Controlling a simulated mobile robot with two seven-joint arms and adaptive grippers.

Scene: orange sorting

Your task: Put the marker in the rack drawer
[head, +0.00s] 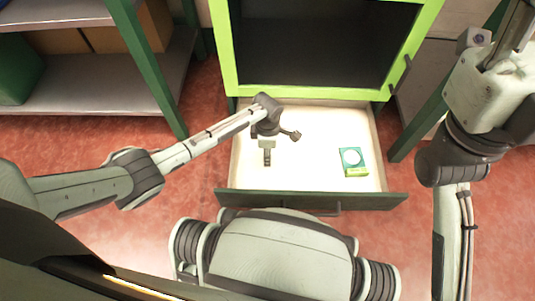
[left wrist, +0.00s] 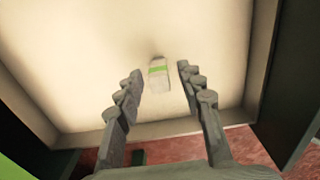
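The rack drawer (head: 345,118) is pulled out below a green-framed cabinet, with a pale floor and a dark front. My left gripper (head: 281,143) is over the left half of the drawer. Its two fingers (left wrist: 160,92) are spread apart in the left wrist view. A short whitish-grey piece with a green band, which looks like the marker (left wrist: 160,73), shows against the drawer floor between and just beyond the fingertips, apart from both. I cannot tell whether it rests fully on the floor. My right arm (head: 482,95) is raised at the right; its fingers are not clearly visible.
A shelf unit with green posts (head: 150,70) is at the left. Red floor shows around the drawer.

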